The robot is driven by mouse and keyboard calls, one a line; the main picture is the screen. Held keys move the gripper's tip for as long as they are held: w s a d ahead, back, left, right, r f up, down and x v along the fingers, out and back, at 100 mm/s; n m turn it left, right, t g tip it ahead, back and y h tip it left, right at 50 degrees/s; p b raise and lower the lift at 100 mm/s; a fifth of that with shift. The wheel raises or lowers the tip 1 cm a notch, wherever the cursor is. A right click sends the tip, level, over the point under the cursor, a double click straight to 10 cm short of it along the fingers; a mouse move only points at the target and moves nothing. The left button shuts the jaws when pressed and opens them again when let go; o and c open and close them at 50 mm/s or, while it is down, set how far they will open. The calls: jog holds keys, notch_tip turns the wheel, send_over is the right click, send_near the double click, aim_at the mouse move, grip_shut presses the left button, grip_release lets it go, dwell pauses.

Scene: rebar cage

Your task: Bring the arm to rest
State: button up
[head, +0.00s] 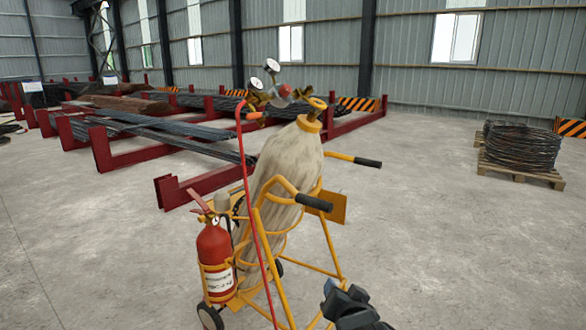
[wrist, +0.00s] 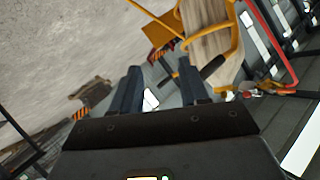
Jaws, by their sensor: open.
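My gripper (head: 345,302) shows at the bottom edge of the head view, right of the lower part of a yellow cylinder cart (head: 262,240). In the wrist view my gripper (wrist: 160,88) has its two dark fingers apart, with nothing between them. The cart carries a tall, worn pale gas cylinder (head: 285,165), which appears tilted in the picture, and a red fire extinguisher (head: 214,250). In the wrist view the cylinder (wrist: 208,35) and the cart's yellow frame lie beyond the fingers. Most of my arm is out of view.
Gauges (head: 272,66) and a red hose (head: 243,170) top the cart. Black-gripped handles (head: 315,202) stick out to the right. Dark red racks (head: 200,187) with steel bars stand behind. A wire coil (head: 522,146) rests on a pallet (head: 520,175) at right.

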jog(key=s+d+f+n, duration=0.1)
jog(key=s+d+f, duration=0.2)
jog(key=s, duration=0.6)
jog(key=s+d+f+n, duration=0.2)
jog(key=s+d, duration=0.2)
jog(key=s, duration=0.6)
jog(key=s+d+f+n, duration=0.1)
jog(key=s+d+f, duration=0.2)
jog(key=s, duration=0.6)
jog(key=s+r, duration=0.5)
jog(key=s, duration=0.3)
jog(key=s+d+r+n+t, duration=0.1)
jog(key=s+r, duration=0.3)
jog(key=s, duration=0.4)
jog(key=s+r, duration=0.5)
jog(key=s, duration=0.3)
jog(key=shift+s+d+r+n, duration=0.15)
jog(key=shift+s+r+n, duration=0.15)
jog(key=shift+r, duration=0.05)
jog(key=shift+c, duration=0.2)
